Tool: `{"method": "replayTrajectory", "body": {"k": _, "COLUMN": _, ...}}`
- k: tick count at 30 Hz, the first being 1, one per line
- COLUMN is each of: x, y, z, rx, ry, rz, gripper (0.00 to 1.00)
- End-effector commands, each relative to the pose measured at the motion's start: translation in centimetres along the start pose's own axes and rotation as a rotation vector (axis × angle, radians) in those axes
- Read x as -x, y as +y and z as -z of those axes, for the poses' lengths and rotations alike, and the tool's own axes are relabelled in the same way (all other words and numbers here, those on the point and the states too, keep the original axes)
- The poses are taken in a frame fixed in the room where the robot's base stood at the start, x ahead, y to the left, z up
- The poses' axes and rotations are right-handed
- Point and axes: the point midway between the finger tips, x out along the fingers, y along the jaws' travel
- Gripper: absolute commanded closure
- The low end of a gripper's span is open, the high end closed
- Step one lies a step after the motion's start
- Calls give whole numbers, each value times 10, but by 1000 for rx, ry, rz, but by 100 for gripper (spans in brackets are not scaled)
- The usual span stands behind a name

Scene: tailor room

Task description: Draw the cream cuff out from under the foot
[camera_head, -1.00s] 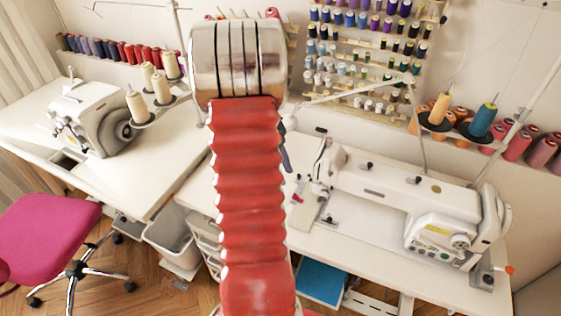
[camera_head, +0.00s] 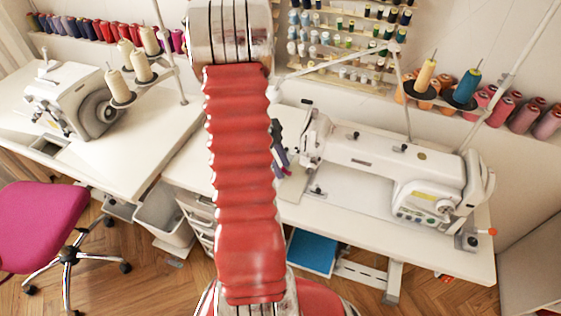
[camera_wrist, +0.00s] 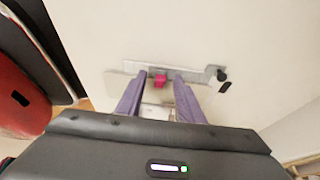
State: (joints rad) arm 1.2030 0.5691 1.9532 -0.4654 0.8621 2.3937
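The white sewing machine (camera_head: 390,165) stands on the right-hand table. Its needle end is partly hidden behind my gripper (camera_head: 281,155), so I cannot make out the foot in the head view. In the wrist view my gripper (camera_wrist: 158,82) is open, its two purple-grey fingers apart. A small pink piece (camera_wrist: 160,79) shows between the fingertips, on a grey metal plate (camera_wrist: 195,73); I cannot tell whether the fingers touch anything. A pale patch lies below it between the fingers. I cannot clearly pick out the cream cuff in either view.
The white table (camera_head: 440,252) is mostly bare around the machine. A second machine (camera_head: 75,100) stands on the left table. Thread cones (camera_head: 455,90) stand behind the machine. A pink chair (camera_head: 40,218) and a bin (camera_head: 165,215) are on the floor at left.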

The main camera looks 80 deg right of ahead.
Motion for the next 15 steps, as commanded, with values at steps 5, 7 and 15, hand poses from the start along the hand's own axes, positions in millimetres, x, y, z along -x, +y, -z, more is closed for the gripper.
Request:
{"method": "replayTrajectory", "body": {"k": 5, "x": 0, "y": 0, "z": 0, "rx": 0, "ry": 0, "rz": 0, "gripper": 74}}
{"method": "replayTrajectory", "body": {"k": 7, "x": 0, "y": 0, "z": 0, "rx": 0, "ry": 0, "rz": 0, "gripper": 79}}
{"method": "replayTrajectory", "body": {"k": 15, "x": 0, "y": 0, "z": 0, "rx": -1, "ry": 0, "rz": 0, "gripper": 98}}
